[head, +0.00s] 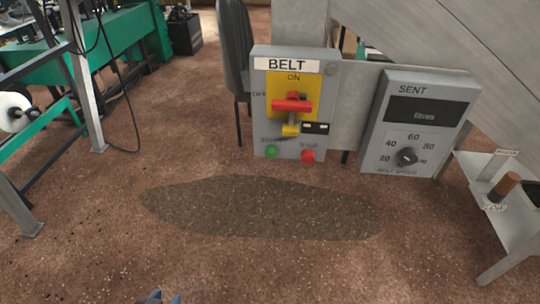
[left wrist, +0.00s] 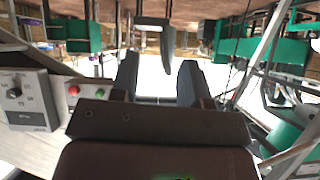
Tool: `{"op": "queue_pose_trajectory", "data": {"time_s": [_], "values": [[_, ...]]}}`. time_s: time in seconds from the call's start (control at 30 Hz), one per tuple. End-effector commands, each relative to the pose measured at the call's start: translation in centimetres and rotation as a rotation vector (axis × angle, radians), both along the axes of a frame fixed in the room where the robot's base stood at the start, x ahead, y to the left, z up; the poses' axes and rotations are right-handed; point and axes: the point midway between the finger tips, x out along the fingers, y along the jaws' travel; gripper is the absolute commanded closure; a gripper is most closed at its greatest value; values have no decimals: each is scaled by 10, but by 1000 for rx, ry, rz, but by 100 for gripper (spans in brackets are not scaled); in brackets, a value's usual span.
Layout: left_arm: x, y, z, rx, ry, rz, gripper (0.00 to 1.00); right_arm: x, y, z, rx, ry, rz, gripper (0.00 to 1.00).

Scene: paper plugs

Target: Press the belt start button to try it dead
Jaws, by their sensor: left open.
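The grey BELT control box (head: 260,90) stands upright at the centre of the head view. It carries a yellow switch plate with a red handle (head: 291,105), and a yellow piece (head: 291,129) that looks like a padlock hangs below the handle. Along its lower edge are a green button (head: 271,152) on the left and a red button (head: 308,156) on the right. The left wrist view shows the green button (left wrist: 99,92) and red button (left wrist: 73,90) left of the fingers. My left gripper (head: 160,298) barely shows at the bottom edge, well short of the box. Its fingers (left wrist: 159,65) are apart and empty.
A grey SENT box (head: 420,105) with a dark display and dial is right of the BELT box. A small metal shelf (head: 505,220) stands lower right, a dark chair (head: 235,45) behind. A dark patch (head: 260,208) lies on the open brown floor. Green machinery is at left.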

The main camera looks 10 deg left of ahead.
Motion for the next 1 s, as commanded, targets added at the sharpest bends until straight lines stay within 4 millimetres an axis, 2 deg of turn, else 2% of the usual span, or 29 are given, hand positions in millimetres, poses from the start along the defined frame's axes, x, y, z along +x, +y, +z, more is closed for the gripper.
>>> {"op": "queue_pose_trajectory", "data": {"time_s": [0.03, 0.27, 1.0], "values": [[0, 0, 0, 0, 0, 0, 65, 0, 0, 0, 0, 0, 0, 57], [0, 0, 0, 0, 0, 0, 100, 0, 0, 0, 0, 0, 0, 57], [0, 0, 0, 0, 0, 0, 100, 0, 0, 0, 0, 0, 0, 57]]}}
